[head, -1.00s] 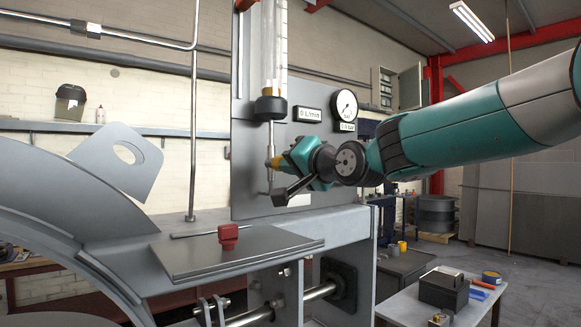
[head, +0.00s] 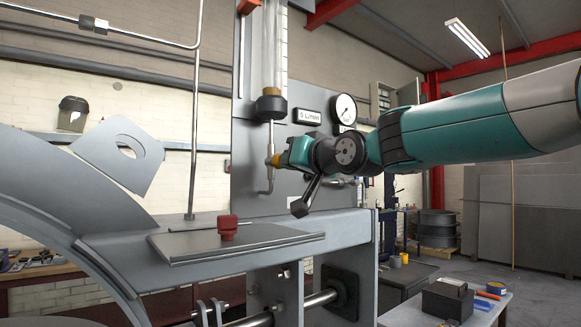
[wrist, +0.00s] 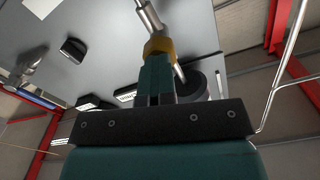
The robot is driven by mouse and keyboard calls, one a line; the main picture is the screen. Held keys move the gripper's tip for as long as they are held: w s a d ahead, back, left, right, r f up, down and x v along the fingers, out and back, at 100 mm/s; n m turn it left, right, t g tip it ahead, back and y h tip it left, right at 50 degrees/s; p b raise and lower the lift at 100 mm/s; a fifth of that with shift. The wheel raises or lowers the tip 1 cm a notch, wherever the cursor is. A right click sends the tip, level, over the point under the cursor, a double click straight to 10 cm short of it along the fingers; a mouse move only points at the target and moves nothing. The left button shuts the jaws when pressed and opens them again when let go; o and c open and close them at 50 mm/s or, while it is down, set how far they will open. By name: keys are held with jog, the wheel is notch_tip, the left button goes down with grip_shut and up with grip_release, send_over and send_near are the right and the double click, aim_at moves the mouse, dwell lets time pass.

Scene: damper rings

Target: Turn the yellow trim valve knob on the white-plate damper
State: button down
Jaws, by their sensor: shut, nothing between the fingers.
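The fingers hide part of the knob. I cannot make out which plate is the white one.
The glass tube (head: 274,55) rises above the knob. Below, a red block (head: 228,227) stands on a grey plate (head: 275,238). A curved metal sheet (head: 60,190) is at left.

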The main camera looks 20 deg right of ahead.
jog(key=n+b, duration=0.1)
jog(key=n, duration=0.2)
jog(key=c, duration=1.4)
grip_release()
jog(key=shift+s+f, duration=0.1)
jog(key=shift+s, duration=0.05)
jog(key=shift+b+v, duration=0.7)
jog(key=shift+v, duration=0.15)
jog(key=shift+d, duration=0.1)
